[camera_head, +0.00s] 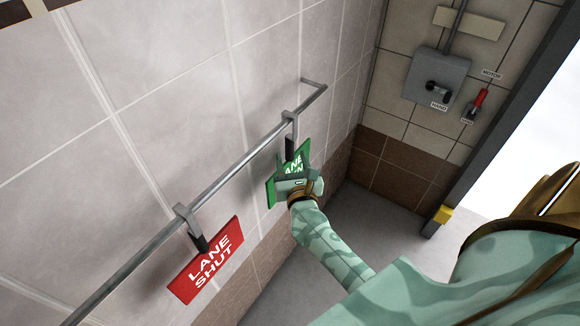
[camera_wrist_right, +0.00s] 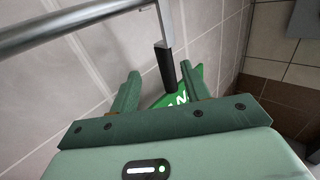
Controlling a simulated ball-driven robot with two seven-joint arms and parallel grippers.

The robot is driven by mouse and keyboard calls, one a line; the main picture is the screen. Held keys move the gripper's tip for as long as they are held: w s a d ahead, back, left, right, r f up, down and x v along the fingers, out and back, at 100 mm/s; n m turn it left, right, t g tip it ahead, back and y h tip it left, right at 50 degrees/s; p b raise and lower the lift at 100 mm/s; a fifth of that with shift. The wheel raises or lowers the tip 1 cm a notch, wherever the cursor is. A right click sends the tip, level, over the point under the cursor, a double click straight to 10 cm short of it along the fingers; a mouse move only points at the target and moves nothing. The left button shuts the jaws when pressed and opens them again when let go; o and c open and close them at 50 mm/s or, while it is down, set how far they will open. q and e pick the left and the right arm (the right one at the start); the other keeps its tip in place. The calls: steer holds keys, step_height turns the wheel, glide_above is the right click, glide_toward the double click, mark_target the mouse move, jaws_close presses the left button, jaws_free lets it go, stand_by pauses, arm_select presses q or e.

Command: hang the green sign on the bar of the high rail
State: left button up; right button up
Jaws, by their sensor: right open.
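The green sign (camera_head: 271,193) hangs below the metal bar (camera_head: 230,172) of the rail, toward its far end. Its hook (camera_head: 289,119) is over the bar, and a black grip joins hook and plate. My right gripper (camera_head: 294,170) is open in front of the sign and covers part of its lettering. In the right wrist view the black grip (camera_wrist_right: 166,68) shows between the two spread fingers (camera_wrist_right: 159,80), with the green plate (camera_wrist_right: 180,98) behind. I cannot tell whether a finger touches it. My left gripper is not in view.
A red "LANE SHUT" sign (camera_head: 207,262) hangs on the same bar, nearer to me. The tiled wall (camera_head: 160,70) is close behind the bar. A grey switch box (camera_head: 436,80) and a red-handled switch (camera_head: 478,103) are on the far wall.

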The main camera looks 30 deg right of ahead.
mark_target(290, 145)
steer(key=shift+x, duration=1)
steer(key=x, duration=0.5)
steer(key=shift+w+d+f, duration=0.1)
steer(key=shift+d+f, duration=0.05)
steer(key=shift+d, duration=0.3)
steer(key=shift+c, duration=0.4)
jaws_close()
